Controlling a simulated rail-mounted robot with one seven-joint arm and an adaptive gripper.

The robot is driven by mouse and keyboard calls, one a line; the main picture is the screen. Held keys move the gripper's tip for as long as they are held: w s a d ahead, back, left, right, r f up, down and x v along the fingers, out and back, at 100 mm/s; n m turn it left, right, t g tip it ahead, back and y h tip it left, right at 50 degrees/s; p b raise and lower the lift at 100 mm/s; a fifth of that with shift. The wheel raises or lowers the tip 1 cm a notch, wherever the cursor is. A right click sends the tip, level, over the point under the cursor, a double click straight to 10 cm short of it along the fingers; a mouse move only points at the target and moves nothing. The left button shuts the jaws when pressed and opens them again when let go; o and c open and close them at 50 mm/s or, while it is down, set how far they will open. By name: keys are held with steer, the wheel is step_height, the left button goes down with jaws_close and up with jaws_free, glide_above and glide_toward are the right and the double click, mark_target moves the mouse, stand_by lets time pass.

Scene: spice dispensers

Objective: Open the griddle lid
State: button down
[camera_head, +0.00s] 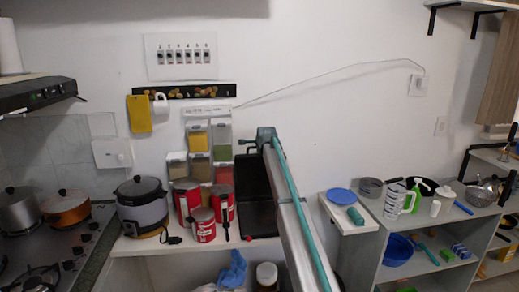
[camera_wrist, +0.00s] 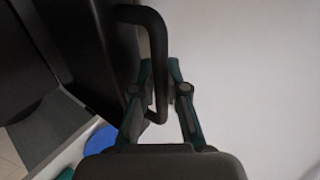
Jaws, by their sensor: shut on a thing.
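My gripper (camera_head: 247,144) is at the lid's upper edge. In the wrist view, my gripper (camera_wrist: 160,68) is shut on the black curved handle (camera_wrist: 152,22), which passes between the two fingers. The dark lid (camera_wrist: 112,60) is just left of the handle. The exact lid angle is hard to tell.
Red cans (camera_head: 203,224) and spice dispensers (camera_head: 197,138) stand left of the griddle, with a rice cooker (camera_head: 142,207) farther left. A blue plate (camera_head: 342,196) lies on the shelf unit at the right. The wall is close behind the lid.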

steer(key=c, duration=1.2)
jaws_free()
steer(key=v, duration=1.2)
steer(key=shift+s, duration=0.1)
